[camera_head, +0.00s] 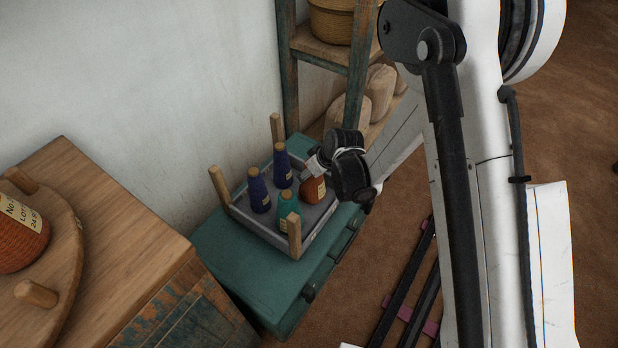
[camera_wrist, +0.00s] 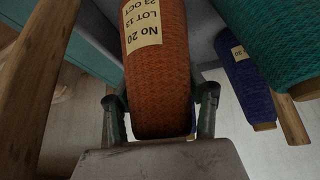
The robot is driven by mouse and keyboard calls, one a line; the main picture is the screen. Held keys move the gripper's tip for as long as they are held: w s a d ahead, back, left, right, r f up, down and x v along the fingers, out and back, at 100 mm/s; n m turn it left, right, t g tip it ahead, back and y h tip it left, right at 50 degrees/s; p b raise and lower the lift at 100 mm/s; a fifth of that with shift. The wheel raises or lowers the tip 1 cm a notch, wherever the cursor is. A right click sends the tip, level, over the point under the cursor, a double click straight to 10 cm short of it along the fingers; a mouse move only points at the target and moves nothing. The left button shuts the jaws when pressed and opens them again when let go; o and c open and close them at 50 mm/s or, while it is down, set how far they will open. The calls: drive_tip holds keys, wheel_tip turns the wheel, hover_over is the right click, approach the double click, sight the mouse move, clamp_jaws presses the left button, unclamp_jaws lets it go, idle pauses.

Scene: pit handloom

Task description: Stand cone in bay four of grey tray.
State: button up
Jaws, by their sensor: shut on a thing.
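An orange-brown cone (camera_head: 314,190) with a pale label is in the right part of the grey tray (camera_head: 265,232), looking about upright. My gripper (camera_head: 322,172) is shut on this cone from above and right. In the wrist view the cone (camera_wrist: 157,70) sits between my two fingers (camera_wrist: 160,108), its label reading "No 20". Whether its base rests on the tray floor is hidden. Two dark blue cones (camera_head: 259,190) (camera_head: 282,166) and a teal cone (camera_head: 288,210) stand in the tray. The bay divisions are hard to make out.
Wooden posts (camera_head: 294,236) rise at the tray's corners. The tray sits on a teal chest (camera_head: 232,267) by the wall. A shelf (camera_head: 324,50) stands behind it. At left, another orange cone (camera_head: 20,238) is on a round wooden pegged board (camera_head: 62,262).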

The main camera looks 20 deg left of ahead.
drive_tip(key=shift+f, duration=1.1)
drive_tip(key=shift+f+b, duration=0.15)
drive_tip(key=shift+b, duration=0.2)
drive_tip(key=o, duration=1.3)
drive_tip(key=shift+o, duration=0.2)
drive_tip(key=shift+r, duration=0.25)
drive_tip(key=p+v, duration=0.2)
drive_tip(key=v, duration=1)
drive_tip(key=shift+p, duration=0.35)
